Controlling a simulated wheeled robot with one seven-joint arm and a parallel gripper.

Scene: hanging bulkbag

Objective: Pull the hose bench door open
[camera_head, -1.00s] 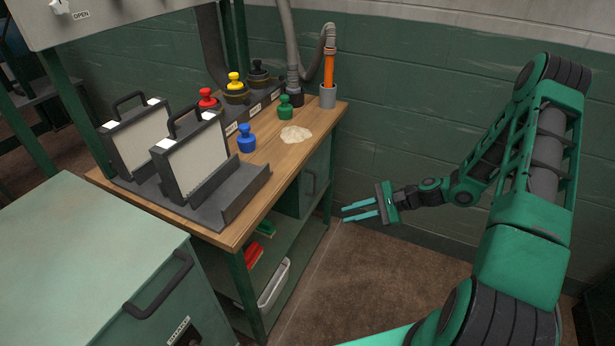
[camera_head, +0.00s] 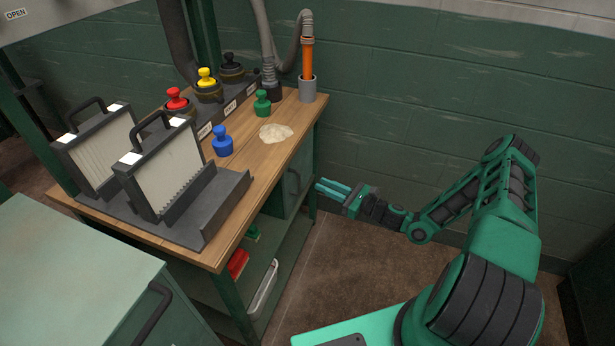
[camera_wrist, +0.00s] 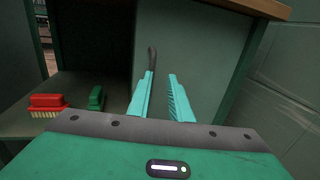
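The hose bench door (camera_head: 303,170) is a dark green panel under the far end of the wooden bench top, and it looks closed. It fills the upper middle of the wrist view (camera_wrist: 200,50). Its dark upright handle (camera_head: 293,181) shows in the wrist view (camera_wrist: 152,58) just beyond the tip of the left finger. My gripper (camera_head: 317,187) is open and empty, its two teal fingers (camera_wrist: 160,76) pointing at the door. The handle lines up with the left finger rather than the middle of the gap. Whether a finger touches it I cannot tell.
The bench top (camera_head: 262,158) overhangs the door. An open shelf beside it holds a red brush (camera_wrist: 47,103) and a green brush (camera_wrist: 96,97). A green wall (camera_head: 420,110) stands close behind my arm. The brown floor (camera_head: 345,265) before the bench is clear.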

